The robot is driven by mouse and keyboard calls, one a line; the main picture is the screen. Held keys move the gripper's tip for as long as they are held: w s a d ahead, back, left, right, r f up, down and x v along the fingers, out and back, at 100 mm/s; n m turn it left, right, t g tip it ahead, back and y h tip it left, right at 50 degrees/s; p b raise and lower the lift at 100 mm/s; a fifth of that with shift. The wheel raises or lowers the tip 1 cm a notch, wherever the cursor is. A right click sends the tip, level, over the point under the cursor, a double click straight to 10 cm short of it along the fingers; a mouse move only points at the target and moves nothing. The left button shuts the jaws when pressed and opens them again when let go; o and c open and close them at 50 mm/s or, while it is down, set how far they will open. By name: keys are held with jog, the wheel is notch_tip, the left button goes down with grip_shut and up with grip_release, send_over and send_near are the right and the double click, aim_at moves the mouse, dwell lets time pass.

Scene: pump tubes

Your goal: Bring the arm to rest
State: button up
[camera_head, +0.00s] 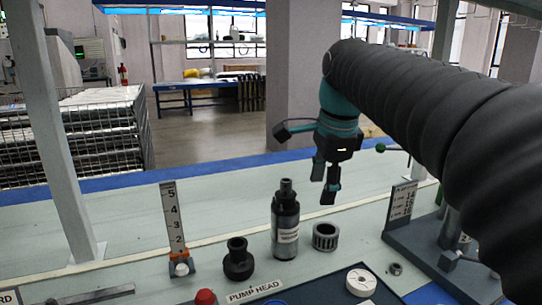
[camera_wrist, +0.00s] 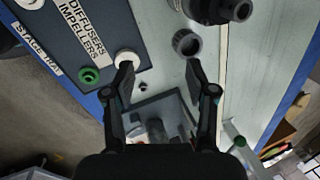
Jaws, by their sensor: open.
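My gripper (camera_head: 326,183) hangs in the air at the end of my dark, sleeved arm, which reaches in from the right in the head view. Its fingers point down and are spread, with nothing between them. It is to the right of and higher than a dark cylinder (camera_head: 285,222) standing upright on the bench. In the wrist view my open gripper (camera_wrist: 159,71) shows a white round part (camera_wrist: 127,60) and a dark ring (camera_wrist: 186,43) beyond its fingertips. Neither is held.
A ribbed ring (camera_head: 325,236), a black stepped part (camera_head: 238,260) and an upright scale (camera_head: 173,218) stand on the bench (camera_head: 130,225). A grey fixture with a number board (camera_head: 402,201) is at right. The wrist view shows a dark tray (camera_wrist: 50,52) with a green ring (camera_wrist: 89,77).

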jog(key=s+d+f+n+t, duration=0.1)
jog(key=s+d+f+n, duration=0.1)
jog(key=s+f+n, duration=0.3)
jog(key=s+d+f+n+t, duration=0.1)
jog(key=s+f+n, duration=0.4)
jog(key=s+f, duration=0.3)
jog(key=s+d+f+n, duration=0.2)
jog(key=s+f+n, duration=0.4)
jog(key=shift+s+d+f+t+h, duration=0.15)
jog(key=shift+d+f+t+h, duration=0.1)
jog(key=shift+d+t+h, duration=0.15)
